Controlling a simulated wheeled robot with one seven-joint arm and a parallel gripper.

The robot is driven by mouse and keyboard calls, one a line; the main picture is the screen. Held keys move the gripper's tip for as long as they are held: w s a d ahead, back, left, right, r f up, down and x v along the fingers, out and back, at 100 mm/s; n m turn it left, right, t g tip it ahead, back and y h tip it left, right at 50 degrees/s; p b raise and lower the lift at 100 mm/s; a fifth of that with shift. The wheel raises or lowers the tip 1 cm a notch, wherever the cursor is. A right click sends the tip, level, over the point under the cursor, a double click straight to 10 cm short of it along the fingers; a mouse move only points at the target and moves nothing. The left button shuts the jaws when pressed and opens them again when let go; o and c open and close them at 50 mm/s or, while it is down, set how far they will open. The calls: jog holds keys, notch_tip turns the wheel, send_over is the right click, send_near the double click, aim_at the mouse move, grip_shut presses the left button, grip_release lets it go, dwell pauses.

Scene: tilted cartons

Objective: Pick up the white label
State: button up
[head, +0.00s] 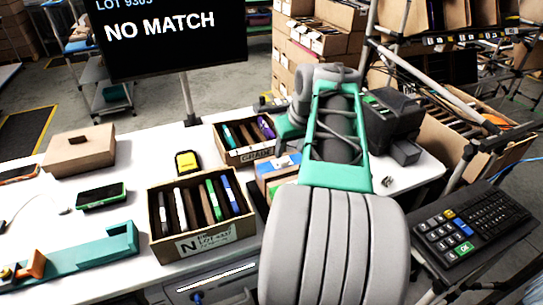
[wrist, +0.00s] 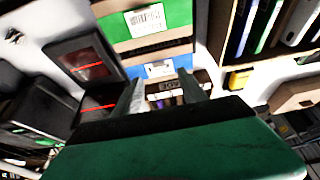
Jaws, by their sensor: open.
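Several white labels show. In the wrist view, one with a barcode (wrist: 145,20) is on a green box, and a smaller one (wrist: 158,69) is on a blue box just beyond my fingertips. I cannot tell which one is meant. My gripper (wrist: 160,90) is open, with nothing seen between its fingers. It points toward the blue box; contact cannot be told. In the head view my arm hides the gripper.
A second open carton (head: 251,153) stands behind the first. A black device (head: 393,118) is at the right; another with a red line (wrist: 85,65) shows in the wrist view. A keypad (head: 465,230) is at right, a NO MATCH screen (head: 170,50) behind.

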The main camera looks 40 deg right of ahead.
aim_at(285, 165)
jog(key=x, duration=0.7)
jog(key=shift+d+f+p, duration=0.2)
jog(key=shift+f+p, duration=0.05)
jog(key=shift+p, duration=0.1)
jog(key=shift+c, duration=0.3)
grip_shut()
